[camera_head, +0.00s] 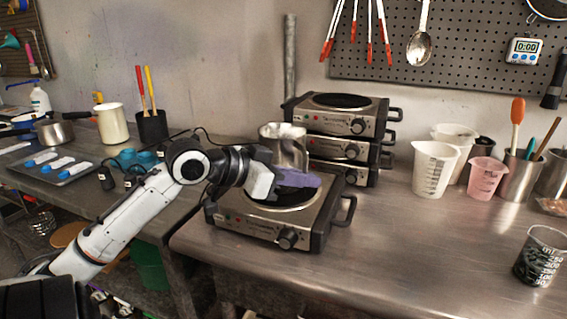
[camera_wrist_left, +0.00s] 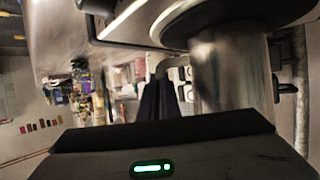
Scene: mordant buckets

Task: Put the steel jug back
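The steel jug (camera_head: 284,147) is a shiny metal vessel, upright at the back of the front hot plate (camera_head: 262,228). My left gripper (camera_head: 298,178), with purple fingers, is in front of its lower part and hides its base, so I cannot tell whether it rests on the plate. In the left wrist view, turned sideways, the jug (camera_wrist_left: 230,70) is right of the dark fingers (camera_wrist_left: 160,100), with the hot plate's round disc above it. The fingers look close together, but a hold on the jug is not clear. My right gripper is out of view.
Stacked hot plates (camera_head: 345,118) stand just behind and right. Measuring beakers (camera_head: 434,168), a pink cup (camera_head: 486,178) and a dark-filled glass beaker (camera_head: 540,258) are on the right. The bench centre right is clear. A tray (camera_head: 68,172) and white pot (camera_head: 111,122) are left.

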